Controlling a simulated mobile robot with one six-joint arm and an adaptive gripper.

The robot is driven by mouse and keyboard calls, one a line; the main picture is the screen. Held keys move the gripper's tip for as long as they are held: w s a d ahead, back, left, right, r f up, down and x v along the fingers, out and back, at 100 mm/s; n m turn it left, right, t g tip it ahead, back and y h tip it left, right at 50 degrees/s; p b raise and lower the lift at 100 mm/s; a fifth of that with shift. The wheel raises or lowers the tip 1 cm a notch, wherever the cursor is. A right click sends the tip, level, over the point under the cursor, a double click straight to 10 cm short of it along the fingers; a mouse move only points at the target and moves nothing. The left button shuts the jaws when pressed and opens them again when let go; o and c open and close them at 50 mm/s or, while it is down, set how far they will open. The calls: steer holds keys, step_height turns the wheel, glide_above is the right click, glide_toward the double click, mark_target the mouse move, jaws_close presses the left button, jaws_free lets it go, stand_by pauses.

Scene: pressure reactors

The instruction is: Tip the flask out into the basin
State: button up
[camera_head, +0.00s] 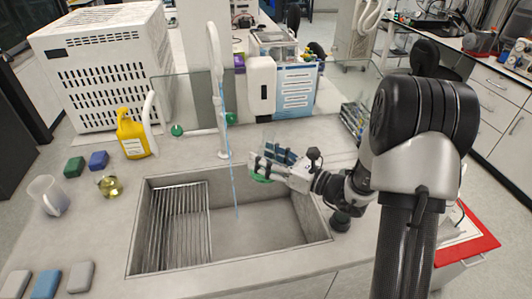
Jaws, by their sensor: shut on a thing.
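My gripper (262,165) is shut on a clear glass flask (268,140). Its glass shows above the fingers and green (262,179) shows just below them, apparently liquid in its lower part. The fingers hide its middle, and it looks roughly upright. It is held near the back right edge of the sunken grey basin (270,225); its exact height is hard to tell. The basin has a wire rack (180,225) on its left side.
A white tap (215,75) stands behind the basin, with a thin blue stream (232,170) falling into it. On the left are a round flask of yellow liquid (110,186), a clear jug (48,195) and a yellow bottle (132,135). A dark round object (340,220) stands right of the basin.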

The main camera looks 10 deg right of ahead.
steer(key=shift+f+m+b, duration=1.6)
steer(key=shift+f+b, duration=1.1)
steer(key=shift+f, duration=2.75)
steer(key=s+a+f+m, duration=0.3)
steer(key=a+m, duration=0.1)
steer(key=m, duration=0.1)
step_height(320, 180, up, 6)
steer(key=s+a+m+p, duration=0.1)
steer(key=m+p, duration=1)
steer(key=p, duration=0.3)
steer(key=shift+s+r+m, duration=0.2)
steer(key=shift+s+m, duration=0.1)
steer(key=shift+s, duration=0.1)
